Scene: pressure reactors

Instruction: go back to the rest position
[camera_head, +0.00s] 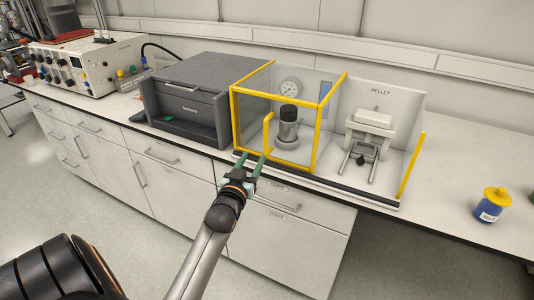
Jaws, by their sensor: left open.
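My left gripper (243,169) is open, with two green fingers pointing at the front of the yellow-framed enclosure (317,142). Nothing shows between its fingers. It is at the bench's front edge, just before the enclosure's lower left corner; I cannot tell whether it touches the frame. Inside the enclosure stand a dark-topped cylindrical reactor (288,125) and a round gauge (290,88). A yellow handle (267,134) stands at the enclosure's front. My left arm reaches up from the bottom of the view. My right gripper is not in view.
A grey drawer unit (209,77) stands left of the enclosure, and an instrument box (84,66) farther left. A white pellet press (370,130) stands to the right. A blue jar with a yellow lid (491,205) is at the far right. The floor (108,218) before the cabinets is clear.

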